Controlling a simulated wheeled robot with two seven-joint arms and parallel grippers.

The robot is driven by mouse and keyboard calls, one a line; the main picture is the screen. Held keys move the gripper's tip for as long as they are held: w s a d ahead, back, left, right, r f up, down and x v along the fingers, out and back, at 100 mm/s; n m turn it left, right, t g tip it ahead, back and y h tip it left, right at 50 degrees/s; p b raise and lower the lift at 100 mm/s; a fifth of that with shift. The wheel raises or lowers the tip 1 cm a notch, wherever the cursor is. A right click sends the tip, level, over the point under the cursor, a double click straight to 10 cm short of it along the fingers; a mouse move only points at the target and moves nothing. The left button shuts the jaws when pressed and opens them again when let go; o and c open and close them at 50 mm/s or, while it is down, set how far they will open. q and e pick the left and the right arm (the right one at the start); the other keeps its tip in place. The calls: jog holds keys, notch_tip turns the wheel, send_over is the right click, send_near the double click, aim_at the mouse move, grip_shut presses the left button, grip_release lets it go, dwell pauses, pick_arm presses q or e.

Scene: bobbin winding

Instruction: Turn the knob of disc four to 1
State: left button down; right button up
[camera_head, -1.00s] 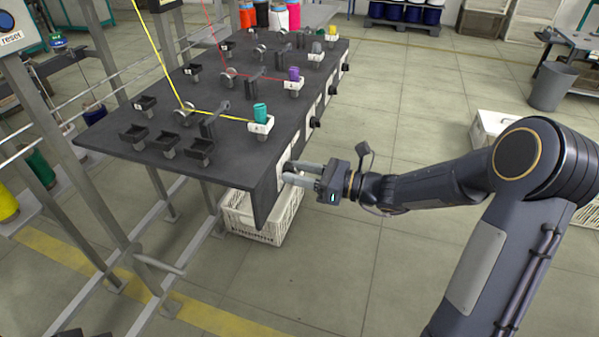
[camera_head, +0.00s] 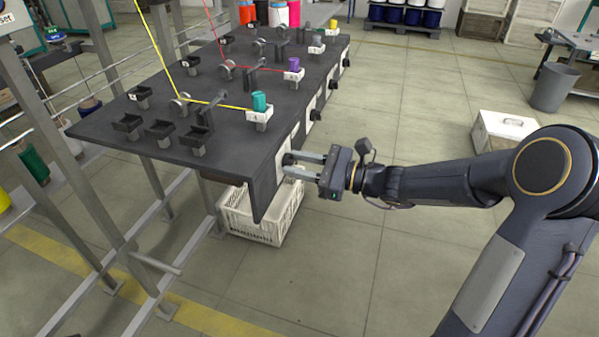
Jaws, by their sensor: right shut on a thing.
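My right gripper (camera_head: 287,164) comes in from the right, at the near end of the black table's (camera_head: 225,165) right-hand side panel. It is shut on the nearest dark knob (camera_head: 287,158), which is mostly hidden between the fingertips. The knob sits on a pale dial plate (camera_head: 280,163), partly covered by the fingers; its marks are too small to read. Above it, a teal bobbin (camera_head: 259,101) stands on a white holder (camera_head: 259,115) with a yellow thread running to it. My left gripper is out of view.
More knobs (camera_head: 315,114) line the same side panel farther back. A purple bobbin (camera_head: 294,65) stands on the table. A white crate (camera_head: 262,216) is on the floor below the gripper. A grey bin (camera_head: 553,87) and white box (camera_head: 506,131) stand at right. Floor between is clear.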

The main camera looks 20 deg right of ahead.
jog(key=shift+w+d+n+b, duration=0.1)
jog(key=shift+n+b, duration=3.9)
jog(key=shift+b, duration=0.2)
jog(key=o, duration=1)
jog(key=shift+p+v, duration=0.9)
jog(key=shift+v, duration=3)
